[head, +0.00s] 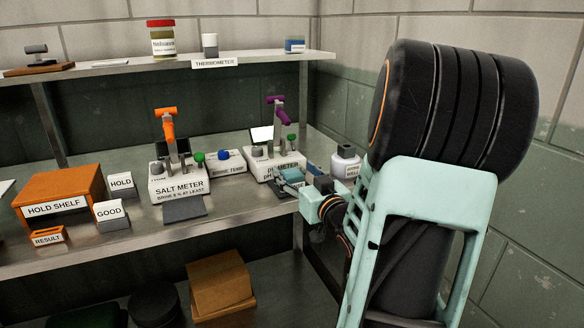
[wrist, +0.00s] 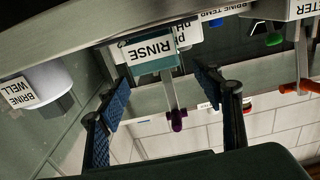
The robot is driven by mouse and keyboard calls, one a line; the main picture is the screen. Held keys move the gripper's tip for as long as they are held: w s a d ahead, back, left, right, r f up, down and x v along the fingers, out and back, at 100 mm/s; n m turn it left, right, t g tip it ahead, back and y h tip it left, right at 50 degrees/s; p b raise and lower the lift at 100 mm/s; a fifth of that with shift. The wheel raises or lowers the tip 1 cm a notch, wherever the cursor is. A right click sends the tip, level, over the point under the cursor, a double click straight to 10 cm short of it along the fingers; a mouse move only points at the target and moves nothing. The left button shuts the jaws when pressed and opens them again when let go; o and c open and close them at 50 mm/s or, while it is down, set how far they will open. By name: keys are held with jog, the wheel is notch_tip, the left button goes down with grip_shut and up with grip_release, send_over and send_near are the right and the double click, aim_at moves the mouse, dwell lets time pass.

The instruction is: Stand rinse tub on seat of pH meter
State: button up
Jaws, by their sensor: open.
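The rinse tub (wrist: 152,62), teal with a white RINSE label, is upright in front of the pH meter in the wrist view, which is upside down. In the head view the teal tub (head: 290,176) shows at the front of the white pH meter (head: 262,164), which has a purple handle. It appears to be over the grey seat (head: 268,187); the contact under it is hidden. My gripper (wrist: 162,82) is open, its blue-padded fingers apart, with the tub between and just beyond the tips. It also shows in the head view (head: 303,186), partly hidden by my arm.
The brine well (head: 346,164) stands close right of my gripper. The salt meter (head: 178,178) and brine temp unit (head: 229,160) are to the left. An upper shelf (head: 120,66) runs above, and a wall is at the right.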

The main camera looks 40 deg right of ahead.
jog(key=b+v, duration=0.2)
jog(key=v, duration=0.7)
jog(key=shift+b, duration=0.3)
jog(key=shift+s, duration=0.15)
